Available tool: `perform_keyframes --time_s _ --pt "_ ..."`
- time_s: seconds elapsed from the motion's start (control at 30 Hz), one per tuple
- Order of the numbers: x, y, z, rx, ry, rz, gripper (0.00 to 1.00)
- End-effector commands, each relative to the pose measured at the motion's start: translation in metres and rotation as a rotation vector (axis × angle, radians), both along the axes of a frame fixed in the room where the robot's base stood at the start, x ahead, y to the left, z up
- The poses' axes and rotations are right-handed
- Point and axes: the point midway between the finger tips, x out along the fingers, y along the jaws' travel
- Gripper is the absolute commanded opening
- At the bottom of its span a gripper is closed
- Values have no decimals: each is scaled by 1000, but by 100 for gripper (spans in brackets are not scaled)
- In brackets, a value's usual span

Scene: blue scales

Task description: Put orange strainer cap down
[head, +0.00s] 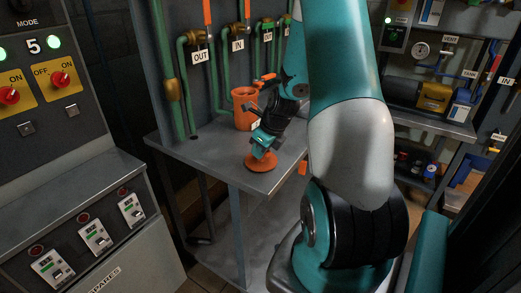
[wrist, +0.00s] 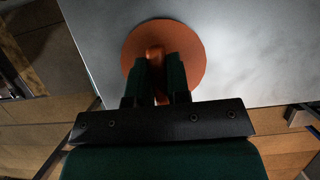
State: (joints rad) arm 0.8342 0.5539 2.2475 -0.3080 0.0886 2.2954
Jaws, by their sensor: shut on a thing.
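The orange strainer cap (head: 261,162) is a round disc with a raised grip on top. In the head view it is at the front part of the grey metal table, under my gripper (head: 260,150). The wrist view shows the cap's disc (wrist: 193,42) below the fingers. My gripper (wrist: 160,75) is shut on the cap's raised grip. The cap lies flat over the tabletop near its edge; I cannot tell whether it touches the surface. The fingers hide part of the grip.
The grey table (head: 205,155) has free room left of the cap. An orange strainer body (head: 243,108) stands behind, by green pipes with OUT and IN tags. A control cabinet (head: 75,190) is at the left. Shelves with parts (head: 430,120) are at the right.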

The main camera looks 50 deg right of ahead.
Motion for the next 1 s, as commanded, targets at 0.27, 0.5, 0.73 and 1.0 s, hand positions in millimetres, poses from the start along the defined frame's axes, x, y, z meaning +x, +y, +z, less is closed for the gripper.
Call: perform_keyframes --time_s 0.27,0.5,0.73,1.0 --pt "0 0 -2 0 0 0 42" --pt "0 0 0 0 0 0 42" --pt "-11 -2 29 -3 -3 -2 42" --pt "-33 -4 84 -4 -3 -3 42"
